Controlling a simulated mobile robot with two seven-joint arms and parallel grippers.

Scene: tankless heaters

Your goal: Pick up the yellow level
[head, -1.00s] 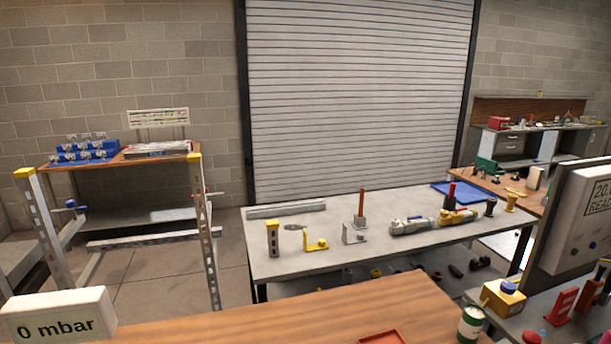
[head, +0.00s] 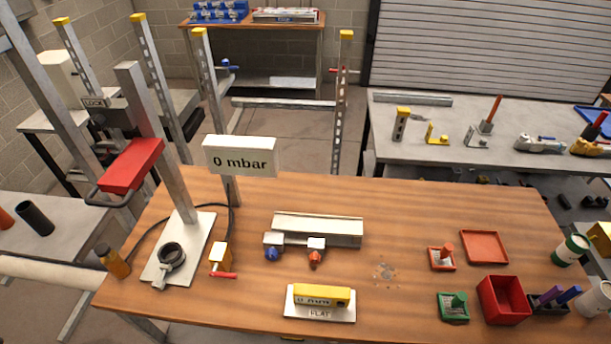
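The yellow level (head: 321,295) is a short yellow bar with a small readout on its front. It lies flat on a white plate (head: 319,312) marked FLAT, near the front edge of the wooden table (head: 390,220). Neither of my grippers shows in the head view.
Behind the level is a metal block (head: 317,230) with blue and red valve knobs. A white sign reads 0 mbar (head: 240,156). A red bin (head: 503,299), a green stand (head: 453,307) and a red tray (head: 484,247) stand to the right.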

